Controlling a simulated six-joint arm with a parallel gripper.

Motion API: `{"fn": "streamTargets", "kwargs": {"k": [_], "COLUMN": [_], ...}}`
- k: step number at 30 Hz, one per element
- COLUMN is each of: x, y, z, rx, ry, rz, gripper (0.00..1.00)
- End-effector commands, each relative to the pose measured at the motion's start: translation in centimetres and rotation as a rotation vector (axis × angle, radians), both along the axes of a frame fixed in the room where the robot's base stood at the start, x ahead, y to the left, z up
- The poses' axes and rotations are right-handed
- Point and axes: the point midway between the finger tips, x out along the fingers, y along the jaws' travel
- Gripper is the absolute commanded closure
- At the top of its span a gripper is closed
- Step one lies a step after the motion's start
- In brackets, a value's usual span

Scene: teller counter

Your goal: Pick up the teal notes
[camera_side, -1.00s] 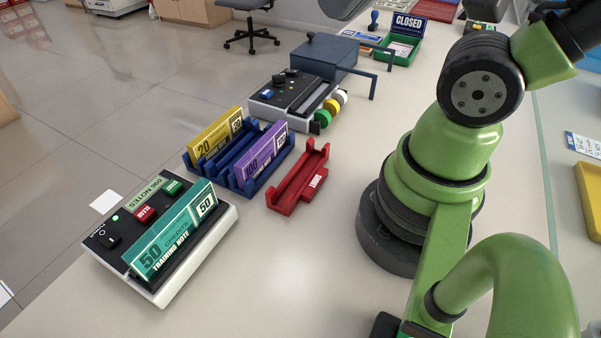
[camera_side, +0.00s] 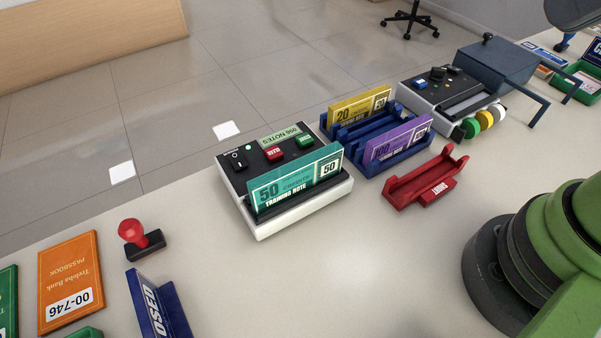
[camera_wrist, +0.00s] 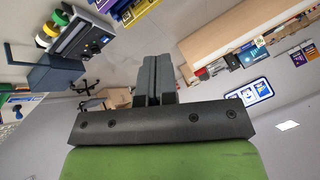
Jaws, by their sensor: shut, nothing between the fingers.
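The teal notes (camera_side: 296,180) stand upright on edge, marked 50, in the dark slot at the front of a white and black note counter (camera_side: 300,212) in the side view. I cannot make them out in the wrist view. My gripper (camera_wrist: 153,68) shows in the wrist view with its two dark fingers together and nothing between them. It is outside the side view, so its distance from the teal notes cannot be told.
Right of the counter, a blue rack (camera_side: 327,122) holds yellow notes (camera_side: 359,107) and purple notes (camera_side: 398,142). A red tray (camera_side: 418,186) stands empty beside it. A red-handled stamp (camera_side: 142,240) and an orange passbook (camera_side: 70,281) lie left. The counter front is clear.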

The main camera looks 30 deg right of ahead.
Motion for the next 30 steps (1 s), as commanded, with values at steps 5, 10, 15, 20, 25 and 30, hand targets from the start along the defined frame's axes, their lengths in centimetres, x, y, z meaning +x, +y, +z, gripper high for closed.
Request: {"fn": "streamTargets", "kwargs": {"k": [5, 10, 15, 20, 25, 30], "x": [0.00, 0.00, 0.00, 0.00, 0.00, 0.48], "y": [0.00, 0.00, 0.00, 0.00, 0.00, 0.20], "z": [0.00, 0.00, 0.00, 0.00, 0.00, 0.14], "rx": [0.000, 0.000, 0.000, 0.000, 0.000, -0.020], "ry": [0.000, 0.000, 0.000, 0.000, 0.000, 0.011], "rz": [0.000, 0.000, 0.000, 0.000, 0.000, 0.038], "gripper": [1.00, 1.00, 0.84, 0.51, 0.51, 0.51]}}
